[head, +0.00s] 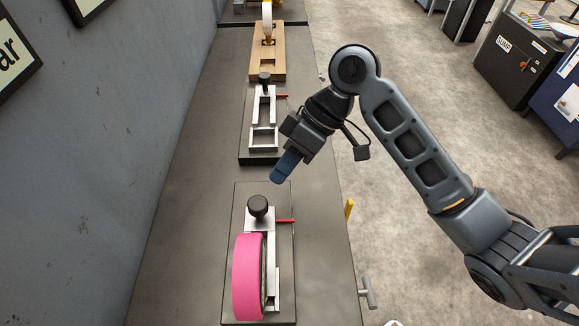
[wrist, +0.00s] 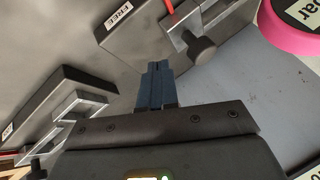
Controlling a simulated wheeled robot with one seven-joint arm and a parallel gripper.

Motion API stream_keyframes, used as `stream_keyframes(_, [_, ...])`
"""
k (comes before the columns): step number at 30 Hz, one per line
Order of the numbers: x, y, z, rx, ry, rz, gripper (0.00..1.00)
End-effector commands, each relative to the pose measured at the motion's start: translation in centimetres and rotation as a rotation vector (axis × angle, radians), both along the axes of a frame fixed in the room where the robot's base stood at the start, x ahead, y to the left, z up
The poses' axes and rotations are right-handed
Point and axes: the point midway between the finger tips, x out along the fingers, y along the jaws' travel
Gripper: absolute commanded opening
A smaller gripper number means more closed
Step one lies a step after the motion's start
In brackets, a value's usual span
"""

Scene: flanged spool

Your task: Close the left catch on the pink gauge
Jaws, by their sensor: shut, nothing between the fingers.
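The pink gauge (head: 248,277) is a thick round piece standing on edge in a metal frame at the near end of the bench. It also shows at the top right of the wrist view (wrist: 293,30). Its frame has a black knob (head: 258,206), also in the wrist view (wrist: 203,50), and a thin red piece (head: 285,220) pointing right. I cannot tell which part is the left catch. My gripper (head: 278,177) has blue fingers, shut and empty. In the head view it hangs beyond the knob and touches nothing visible. Its fingertips show in the wrist view (wrist: 155,65).
A second metal frame (head: 263,139) with a black knob and red piece stands farther back, empty. Beyond it is a wooden fixture (head: 266,66). A grey wall (head: 90,150) runs along the left. A T-shaped handle (head: 367,292) sticks out at the bench's right edge.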

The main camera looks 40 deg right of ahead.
Motion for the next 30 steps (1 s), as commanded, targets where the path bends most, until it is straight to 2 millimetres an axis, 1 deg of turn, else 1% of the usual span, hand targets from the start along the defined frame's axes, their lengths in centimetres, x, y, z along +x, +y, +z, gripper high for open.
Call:
stream_keyframes(1, [0.3, -0.1, 0.3, 0.000, -0.001, 0.002, 0.00])
stream_keyframes(5, [0.0, -1.3, 1.8, -0.001, -0.003, -0.001, 0.00])
stream_keyframes(15, [-0.5, -4.7, 6.4, -0.001, -0.003, -0.002, 0.00])
stream_keyframes(18, [-0.6, -5.3, 7.3, -0.001, -0.003, -0.002, 0.00])
stream_keyframes(23, [-0.7, -5.8, 8.0, -0.001, -0.001, -0.002, 0.00])
stream_keyframes(30, [-0.8, -5.9, 8.1, 0.000, -0.001, -0.002, 0.00])
